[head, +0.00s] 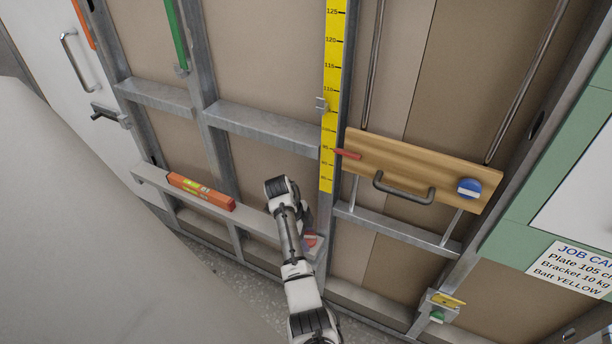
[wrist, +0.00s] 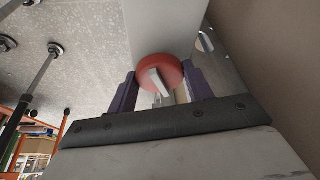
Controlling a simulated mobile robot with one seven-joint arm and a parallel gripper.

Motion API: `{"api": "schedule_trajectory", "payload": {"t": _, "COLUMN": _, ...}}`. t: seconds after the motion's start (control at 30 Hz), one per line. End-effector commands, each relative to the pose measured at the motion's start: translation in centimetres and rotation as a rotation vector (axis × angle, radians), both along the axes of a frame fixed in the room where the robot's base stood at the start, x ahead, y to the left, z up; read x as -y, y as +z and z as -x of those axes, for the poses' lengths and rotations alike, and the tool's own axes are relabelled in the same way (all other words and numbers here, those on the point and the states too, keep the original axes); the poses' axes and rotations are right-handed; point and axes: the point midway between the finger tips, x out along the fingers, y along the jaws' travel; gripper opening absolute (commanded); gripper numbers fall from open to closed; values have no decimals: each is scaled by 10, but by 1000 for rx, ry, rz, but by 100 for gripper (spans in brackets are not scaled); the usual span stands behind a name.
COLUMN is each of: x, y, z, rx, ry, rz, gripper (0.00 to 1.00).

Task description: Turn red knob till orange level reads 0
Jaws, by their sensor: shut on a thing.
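The red knob (wrist: 160,73) is a round red disc with a pale raised bar across it. In the wrist view my gripper (wrist: 160,92) has one dark purple finger on each side of the knob and is shut on it. The knob's pale bar is tilted slightly from the picture's vertical. In the head view the red knob (head: 310,239) shows only in part beside my arm, low by the upright post. The orange level (head: 201,191) lies on a metal rail left of my arm. It has a yellow-green window with a reading too small to make out for certain.
A wooden plate (head: 420,172) with a dark handle and a blue knob (head: 469,188) is right of the yellow scale (head: 333,90). A job card (head: 565,270) is at the lower right. Grey metal studs and rails surround my arm.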

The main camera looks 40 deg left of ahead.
Motion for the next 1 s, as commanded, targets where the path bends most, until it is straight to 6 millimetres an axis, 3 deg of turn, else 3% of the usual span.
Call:
{"api": "schedule_trajectory", "payload": {"t": 0.03, "x": 4, "y": -7, "z": 3, "rx": -12, "ry": -4, "rz": 12, "gripper": 28}}
{"api": "schedule_trajectory", "payload": {"t": 0.3, "x": 5, "y": -7, "z": 3, "rx": -12, "ry": -4, "rz": 12, "gripper": 28}}
{"api": "schedule_trajectory", "payload": {"t": 0.33, "x": 5, "y": -7, "z": 3, "rx": -12, "ry": -4, "rz": 12, "gripper": 52}}
{"api": "schedule_trajectory", "payload": {"t": 0.5, "x": 4, "y": -6, "z": 2, "rx": -11, "ry": -3, "rz": 11, "gripper": 71}}
{"api": "schedule_trajectory", "payload": {"t": 1.0, "x": 2, "y": -2, "z": 1, "rx": -3, "ry": -2, "rz": 4, "gripper": 71}}
